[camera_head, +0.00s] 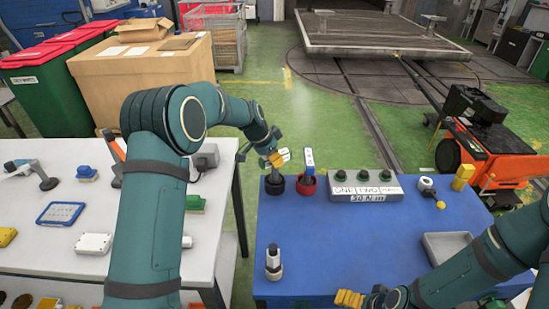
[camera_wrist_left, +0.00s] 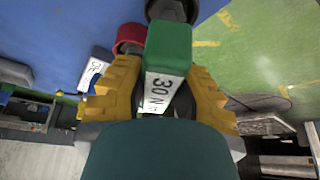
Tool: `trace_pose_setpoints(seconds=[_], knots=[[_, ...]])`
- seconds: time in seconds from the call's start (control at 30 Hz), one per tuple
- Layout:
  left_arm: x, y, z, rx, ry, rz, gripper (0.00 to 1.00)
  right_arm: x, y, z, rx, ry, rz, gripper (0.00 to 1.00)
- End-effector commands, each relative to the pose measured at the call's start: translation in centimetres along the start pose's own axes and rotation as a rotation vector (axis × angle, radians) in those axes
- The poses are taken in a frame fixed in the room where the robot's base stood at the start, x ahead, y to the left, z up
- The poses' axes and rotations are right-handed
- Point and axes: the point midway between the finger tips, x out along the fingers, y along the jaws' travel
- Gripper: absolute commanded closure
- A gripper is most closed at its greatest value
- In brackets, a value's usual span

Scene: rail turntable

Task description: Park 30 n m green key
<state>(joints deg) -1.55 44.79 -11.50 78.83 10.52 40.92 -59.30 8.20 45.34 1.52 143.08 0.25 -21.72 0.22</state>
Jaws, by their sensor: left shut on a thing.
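My left gripper (camera_head: 275,158) is shut on the 30 N m green key (camera_wrist_left: 168,58), a block with a green end and a white label reading "30 N". In the head view the gripper is directly above a dark round holder (camera_head: 275,187) at the blue table's back left; the dark holder also shows in the wrist view (camera_wrist_left: 172,9). I cannot tell whether the key's lower end is inside it. A red holder (camera_head: 306,186) beside it carries a blue-and-white key (camera_head: 309,160). My right gripper (camera_head: 350,298) is low at the front edge, partly cut off.
On the blue table (camera_head: 335,245) are a black-and-white object (camera_head: 273,262), a yellow block (camera_head: 462,177) and a grey tray (camera_head: 431,256). The table's middle is clear.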

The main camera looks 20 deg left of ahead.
Motion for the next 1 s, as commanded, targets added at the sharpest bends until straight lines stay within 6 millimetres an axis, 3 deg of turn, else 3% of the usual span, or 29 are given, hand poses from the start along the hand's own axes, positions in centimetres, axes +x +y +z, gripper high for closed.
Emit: trace_pose_setpoints(seconds=[0.03,0.73,0.77,0.8,1.0], knots=[[0.7,0.1,0.2,0.0,0.0,0.003,1.0,1.5,0.5,1.0,0.012,-0.032,0.007,0.46],[1.8,0.2,0.7,0.0,-0.002,0.006,1.0,2.1,0.7,1.0,0.006,-0.027,0.005,0.45],[1.8,0.2,0.7,0.0,-0.002,0.006,0.59,2.1,0.7,1.0,0.006,-0.027,0.005,0.45],[1.8,0.2,0.7,0.0,-0.002,0.005,0.45,2.1,0.7,1.0,0.005,-0.027,0.005,0.45],[1.7,0.1,0.7,0.0,-0.001,0.003,0.42,2.1,0.7,1.0,0.005,-0.027,0.005,0.45]])
